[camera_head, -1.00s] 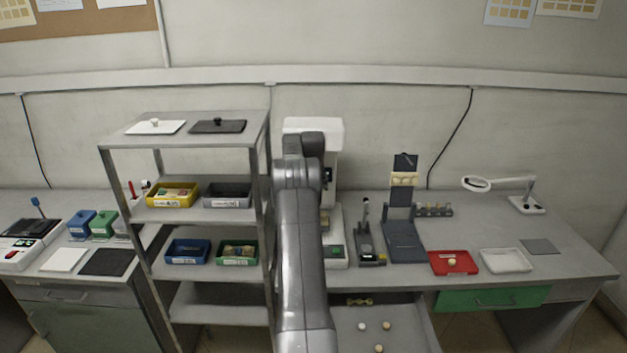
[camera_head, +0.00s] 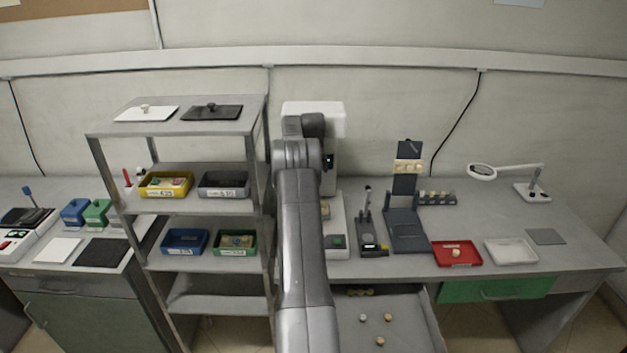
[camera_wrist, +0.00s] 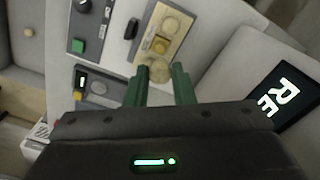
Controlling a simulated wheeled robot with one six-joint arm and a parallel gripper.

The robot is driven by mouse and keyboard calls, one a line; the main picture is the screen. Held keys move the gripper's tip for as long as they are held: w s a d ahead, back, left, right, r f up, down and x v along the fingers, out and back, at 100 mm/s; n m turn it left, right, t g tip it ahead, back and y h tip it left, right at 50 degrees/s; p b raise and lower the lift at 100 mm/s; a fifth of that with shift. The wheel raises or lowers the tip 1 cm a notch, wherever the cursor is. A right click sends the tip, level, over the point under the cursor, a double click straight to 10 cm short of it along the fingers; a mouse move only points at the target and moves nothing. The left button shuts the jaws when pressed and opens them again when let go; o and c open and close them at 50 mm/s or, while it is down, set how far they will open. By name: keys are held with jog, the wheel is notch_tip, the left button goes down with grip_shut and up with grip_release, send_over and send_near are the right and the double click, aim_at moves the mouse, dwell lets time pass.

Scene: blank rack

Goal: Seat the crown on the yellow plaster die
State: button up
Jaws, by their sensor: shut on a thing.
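In the wrist view my gripper (camera_wrist: 166,72) reaches up from the bottom edge with two green fingers. A small pale beige round piece, apparently the crown (camera_wrist: 157,69), sits between the fingertips, and the gripper is shut on it. Just beyond it is a tan block (camera_wrist: 171,38) with a yellow die (camera_wrist: 160,45) and a pale round piece (camera_wrist: 172,23) in a row. The crown overlaps the near end of the block, and I cannot tell whether it touches it. In the head view my arm hides the gripper and the crown.
The block lies on a white machine (camera_head: 336,225) on the bench. A panel with a green button (camera_wrist: 78,46) is left of it. A dark display (camera_wrist: 285,95) is at right. A shelf rack (camera_head: 140,222) stands left of my arm. An open drawer (camera_head: 405,325) holds small round pieces.

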jog(key=shift+f+b, duration=0.9)
jog(key=shift+f, duration=1.6)
jog(key=shift+f, duration=1.2)
jog(key=o, duration=1)
jog(key=shift+o, duration=0.2)
jog(key=shift+r, duration=0.15)
notch_tip(320, 180, up, 7)
jog(key=shift+r+b, duration=0.15)
jog(key=shift+b, duration=0.85)
